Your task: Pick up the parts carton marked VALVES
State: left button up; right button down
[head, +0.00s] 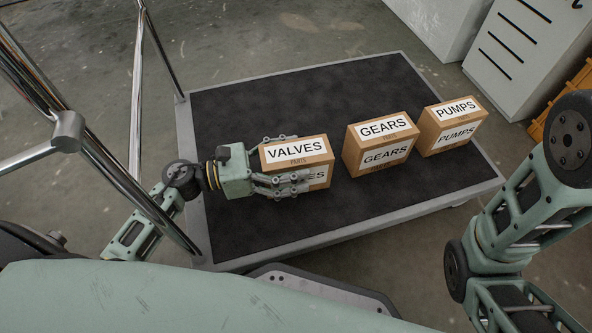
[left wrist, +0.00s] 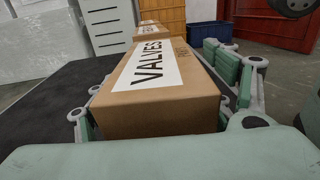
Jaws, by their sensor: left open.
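The VALVES carton (head: 318,146) is a brown box with white labels, standing at the left of a row on a black-topped cart (head: 240,110). My left gripper (head: 284,162) reaches it from the left, with its fingers on the far and near sides of the box. The near finger covers part of the front label. In the left wrist view the VALVES carton (left wrist: 160,108) sits between the open fingers (left wrist: 158,112). I cannot tell whether either finger touches it. My right gripper is out of view; only my right arm shows at the right.
The GEARS carton (head: 380,147) and the PUMPS carton (head: 452,127) stand to the right on the same cart. Chrome rails (head: 138,90) rise at the cart's left end. White cabinets (head: 520,60) stand behind. The back left of the cart top is clear.

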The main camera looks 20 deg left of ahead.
pick_arm(q)
jog(key=shift+w+d, duration=0.15)
jog(key=shift+d, duration=0.1)
jog(key=shift+c, duration=0.6)
jog(key=c, duration=1.5)
jog(key=shift+r, duration=0.1)
jog(key=shift+c, duration=0.6)
jog(key=shift+r, duration=0.15)
